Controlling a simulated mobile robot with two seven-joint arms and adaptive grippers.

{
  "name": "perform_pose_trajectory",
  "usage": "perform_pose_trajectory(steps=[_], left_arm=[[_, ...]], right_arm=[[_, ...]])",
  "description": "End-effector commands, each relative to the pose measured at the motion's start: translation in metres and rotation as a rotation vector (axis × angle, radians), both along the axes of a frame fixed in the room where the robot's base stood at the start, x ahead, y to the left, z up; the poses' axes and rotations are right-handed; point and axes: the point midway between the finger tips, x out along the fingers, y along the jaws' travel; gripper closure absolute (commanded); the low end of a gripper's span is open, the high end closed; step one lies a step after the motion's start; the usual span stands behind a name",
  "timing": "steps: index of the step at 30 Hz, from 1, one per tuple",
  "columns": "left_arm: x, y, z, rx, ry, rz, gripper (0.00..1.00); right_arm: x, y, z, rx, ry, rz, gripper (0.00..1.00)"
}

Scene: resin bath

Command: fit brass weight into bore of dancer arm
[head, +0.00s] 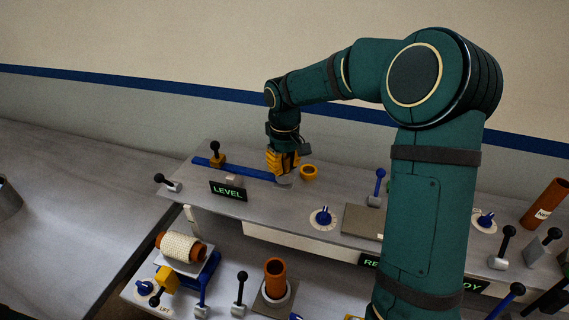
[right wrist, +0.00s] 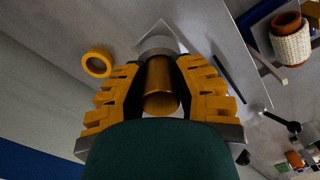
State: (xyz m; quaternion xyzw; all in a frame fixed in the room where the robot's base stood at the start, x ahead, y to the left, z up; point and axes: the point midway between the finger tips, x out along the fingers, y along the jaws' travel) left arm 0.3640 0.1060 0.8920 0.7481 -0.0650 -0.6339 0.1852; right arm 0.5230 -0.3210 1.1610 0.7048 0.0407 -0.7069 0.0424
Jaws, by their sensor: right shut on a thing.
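My right gripper (head: 284,168) reaches down over the rear bench, its yellow fingers closed. In the right wrist view the gripper (right wrist: 160,92) is shut on the brass weight (right wrist: 160,85), a smooth gold cylinder held between both fingers. A pale round shape (right wrist: 158,44) shows just beyond the weight; I cannot tell whether they touch. A long blue bar (head: 238,170), which looks like the dancer arm, runs from the left up to the gripper. Its bore cannot be made out, and the gripper hides that end. My left gripper is not in view.
A yellow ring (head: 308,172) stands close to the right of the gripper; the wrist view also shows it (right wrist: 97,62). A LEVEL sign (head: 228,190) stands in front of the bar. Levers (head: 168,184) and a blue knob (head: 323,217) are nearby. A wrapped roll (head: 180,246) lies lower left.

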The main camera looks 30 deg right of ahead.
Motion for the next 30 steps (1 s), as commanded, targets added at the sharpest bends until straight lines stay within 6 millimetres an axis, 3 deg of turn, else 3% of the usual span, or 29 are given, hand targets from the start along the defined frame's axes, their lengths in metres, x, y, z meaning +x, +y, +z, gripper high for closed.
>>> perform_pose_trajectory(steps=[1,2,4,17,30], left_arm=[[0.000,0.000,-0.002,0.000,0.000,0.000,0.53],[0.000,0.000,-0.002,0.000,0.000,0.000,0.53],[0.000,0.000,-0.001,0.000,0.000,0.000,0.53],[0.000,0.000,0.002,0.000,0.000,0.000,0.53],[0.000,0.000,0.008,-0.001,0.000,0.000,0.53]], right_arm=[[0.000,0.000,-0.003,0.000,0.001,0.000,1.00],[0.000,0.000,-0.003,0.000,0.001,0.000,0.68],[0.000,0.000,-0.002,0.000,0.001,0.000,0.46],[0.000,0.000,0.007,0.000,-0.002,0.000,0.46],[0.001,0.000,0.090,-0.001,-0.004,0.000,0.46]])
